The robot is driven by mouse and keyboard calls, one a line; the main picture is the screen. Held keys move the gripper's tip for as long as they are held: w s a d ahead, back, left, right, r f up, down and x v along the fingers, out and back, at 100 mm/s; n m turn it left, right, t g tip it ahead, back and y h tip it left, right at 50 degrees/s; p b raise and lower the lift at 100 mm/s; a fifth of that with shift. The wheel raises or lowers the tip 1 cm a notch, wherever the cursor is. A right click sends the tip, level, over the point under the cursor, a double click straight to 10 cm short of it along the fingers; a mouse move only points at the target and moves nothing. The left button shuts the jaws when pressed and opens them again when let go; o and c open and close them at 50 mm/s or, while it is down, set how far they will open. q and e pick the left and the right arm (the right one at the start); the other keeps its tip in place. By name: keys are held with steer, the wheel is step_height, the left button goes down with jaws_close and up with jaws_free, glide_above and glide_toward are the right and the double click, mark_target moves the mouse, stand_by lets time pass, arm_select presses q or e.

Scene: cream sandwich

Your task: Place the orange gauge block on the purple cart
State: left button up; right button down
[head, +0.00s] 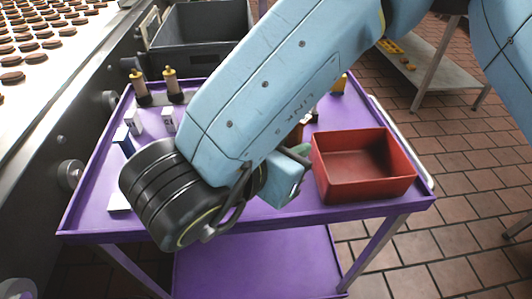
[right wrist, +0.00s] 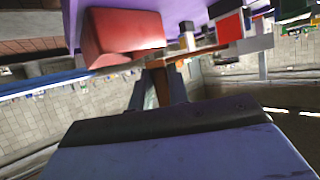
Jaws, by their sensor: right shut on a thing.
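The purple cart (head: 92,203) stands in front of me, with its top and lower shelf showing in the head view. Its purple top also shows at the upper edge of the right wrist view (right wrist: 178,14). My right arm reaches across the cart from the upper right and hides its middle. In the right wrist view my right gripper (right wrist: 160,88) is shut on an orange-brown piece (right wrist: 161,78), which looks like the orange gauge block. In the head view the fingers are mostly hidden behind the arm. I cannot tell whether the block touches the cart. My left gripper is out of view.
A red open bin (head: 365,190) sits on the cart's right side. Two yellow-topped bottles (head: 172,85) and small boxes (head: 168,120) stand at its left. A dark grey crate (head: 200,30) is behind. A conveyor with round biscuits (head: 45,45) runs along the left.

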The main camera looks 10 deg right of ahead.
step_height(320, 180, down, 4)
steer(key=shift+s+r+b, duration=0.1)
steer(key=shift+b, duration=0.35)
step_height(320, 180, down, 4)
steer(key=shift+b, duration=0.65)
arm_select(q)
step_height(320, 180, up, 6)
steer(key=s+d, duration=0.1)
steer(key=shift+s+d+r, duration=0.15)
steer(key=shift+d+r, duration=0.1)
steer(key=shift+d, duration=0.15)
arm_select(e)
steer(key=shift+f, duration=0.25)
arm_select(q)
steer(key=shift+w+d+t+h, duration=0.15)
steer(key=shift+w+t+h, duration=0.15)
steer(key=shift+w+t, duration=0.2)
arm_select(e)
steer(key=c, duration=1.3)
jaws_free()
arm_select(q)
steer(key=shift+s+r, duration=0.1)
